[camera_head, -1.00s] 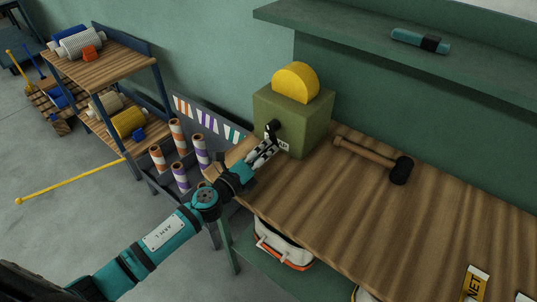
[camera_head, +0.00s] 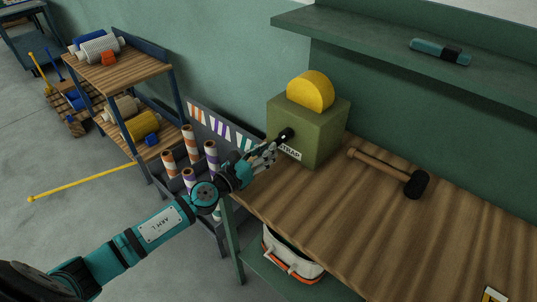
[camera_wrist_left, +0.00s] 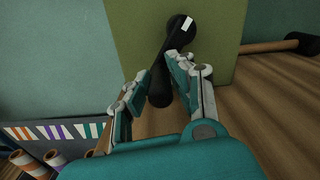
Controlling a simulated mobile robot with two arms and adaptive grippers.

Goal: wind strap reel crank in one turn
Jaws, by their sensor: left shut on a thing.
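The strap reel is a green box (camera_head: 308,135) with a yellow half-round reel (camera_head: 311,90) on top and a partly covered white label (camera_head: 291,153) on its front. It stands on the wooden bench. A black crank on its front shows its hub (camera_head: 286,135). In the left wrist view the crank arm (camera_wrist_left: 167,52) slants down from the hub to a dark knob (camera_wrist_left: 160,90). My left gripper (camera_head: 268,155) is at the crank, its fingers (camera_wrist_left: 152,82) on either side of the knob and shut on it. The fingers partly hide the knob. My right gripper is out of view.
A mallet (camera_head: 388,172) lies on the bench (camera_head: 360,225) right of the box. A teal cylinder (camera_head: 440,51) lies on the shelf above. Striped rolls (camera_head: 190,180) stand in a rack left of the bench.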

